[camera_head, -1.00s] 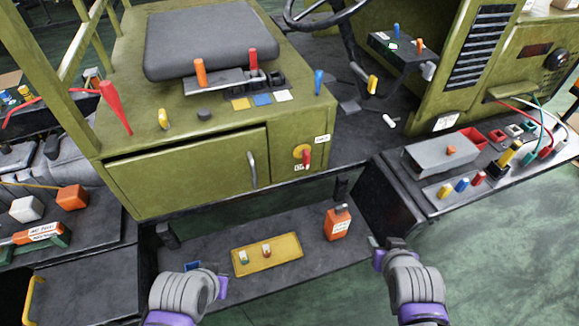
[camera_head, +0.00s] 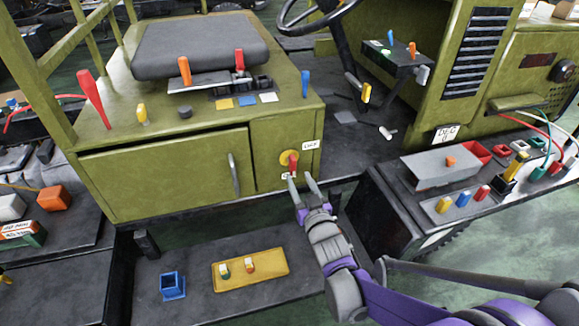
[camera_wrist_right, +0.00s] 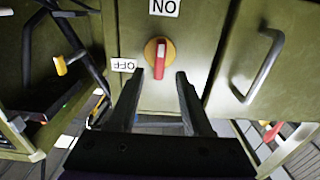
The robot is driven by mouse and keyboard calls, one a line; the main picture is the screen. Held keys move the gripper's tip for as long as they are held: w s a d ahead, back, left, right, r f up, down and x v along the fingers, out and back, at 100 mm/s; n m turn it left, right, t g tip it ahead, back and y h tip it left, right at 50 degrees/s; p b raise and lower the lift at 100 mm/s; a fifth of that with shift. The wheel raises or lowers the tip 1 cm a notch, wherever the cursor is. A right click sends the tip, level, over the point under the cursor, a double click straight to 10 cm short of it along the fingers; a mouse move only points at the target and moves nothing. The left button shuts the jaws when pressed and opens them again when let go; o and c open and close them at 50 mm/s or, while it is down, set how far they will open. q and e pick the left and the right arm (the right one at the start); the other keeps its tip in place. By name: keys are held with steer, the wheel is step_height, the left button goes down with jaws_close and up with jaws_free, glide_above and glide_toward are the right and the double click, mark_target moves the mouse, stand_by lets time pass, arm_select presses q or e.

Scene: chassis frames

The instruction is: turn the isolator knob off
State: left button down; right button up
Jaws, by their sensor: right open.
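The isolator knob (camera_head: 293,161) is a red handle on a yellow round plate, on the green cabinet front right of the door. In the right wrist view the knob (camera_wrist_right: 161,56) shows with its handle lying roughly upright in the picture. An OFF label (camera_wrist_right: 123,65) is beside it, and an ON label (camera_wrist_right: 164,7) is above it, both upside down there. My right gripper (camera_head: 301,180) is open and empty, its fingertips just short of the knob in the head view. In the wrist view the handle lies between the two fingers. Contact cannot be told. My left gripper is out of view.
The cabinet door's grey handle (camera_head: 234,174) is left of the knob. Below are a yellow tray (camera_head: 276,283) and a blue holder (camera_head: 172,287) on the dark step. A side bench (camera_head: 424,222) with colored parts stands at right.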

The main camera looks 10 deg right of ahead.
mark_target(294, 168)
steer(key=w, duration=0.7)
steer(key=shift+a, duration=0.1)
jaws_close()
